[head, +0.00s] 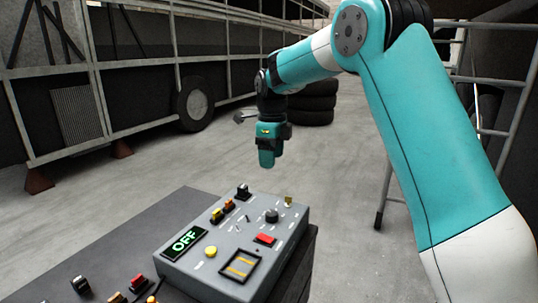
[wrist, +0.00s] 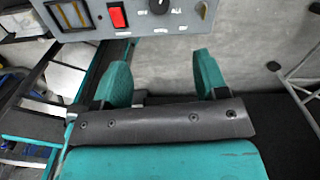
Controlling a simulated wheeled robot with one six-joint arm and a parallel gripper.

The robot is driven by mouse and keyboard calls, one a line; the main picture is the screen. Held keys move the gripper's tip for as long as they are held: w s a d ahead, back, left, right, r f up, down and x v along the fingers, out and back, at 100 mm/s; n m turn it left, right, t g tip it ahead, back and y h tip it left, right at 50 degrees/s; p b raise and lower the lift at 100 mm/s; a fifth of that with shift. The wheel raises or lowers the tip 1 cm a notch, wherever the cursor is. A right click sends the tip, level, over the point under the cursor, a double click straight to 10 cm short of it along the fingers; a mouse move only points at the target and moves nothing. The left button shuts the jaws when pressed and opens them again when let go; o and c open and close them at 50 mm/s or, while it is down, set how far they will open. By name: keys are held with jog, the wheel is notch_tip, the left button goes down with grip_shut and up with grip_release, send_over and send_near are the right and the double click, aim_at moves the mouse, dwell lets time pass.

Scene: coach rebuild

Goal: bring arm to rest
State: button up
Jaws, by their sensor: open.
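My gripper (head: 268,158) hangs from my teal and white arm, above and behind the far edge of the control box in the head view. In the wrist view my gripper (wrist: 160,78) shows two teal fingers spread apart with nothing between them. The grey control box (head: 205,268) sits on a dark table, with a green "OFF" display, switches, a black knob and a red rocker. Part of the box (wrist: 215,22) also shows at the top of the wrist view, beyond the fingertips. The gripper appears apart from it.
The dark table (head: 125,235) carries more switches at lower left. A stripped coach frame (head: 110,75) with a wheel (head: 195,103) stands at the back left. Stacked tyres (head: 313,103) stand behind my gripper. A metal ladder-like frame (head: 502,130) is at right.

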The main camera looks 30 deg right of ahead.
jog(key=s+a+r+n+y, duration=0.2)
jog(key=s+a+r+n, duration=0.1)
jog(key=s+a+n, duration=1.2)
jog(key=s+a+f+n+y, duration=0.1)
jog(key=s+a+n, duration=0.1)
jog(key=s+n, duration=0.7)
jog(key=s+a+f+n+y, duration=0.1)
jog(key=s+a+n, duration=0.1)
jog(key=s+n, duration=0.7)
jog(key=shift+s+a+f+n, duration=0.2)
jog(key=shift+s+n, duration=0.2)
jog(key=shift+n, duration=0.6)
jog(key=shift+d, duration=0.1)
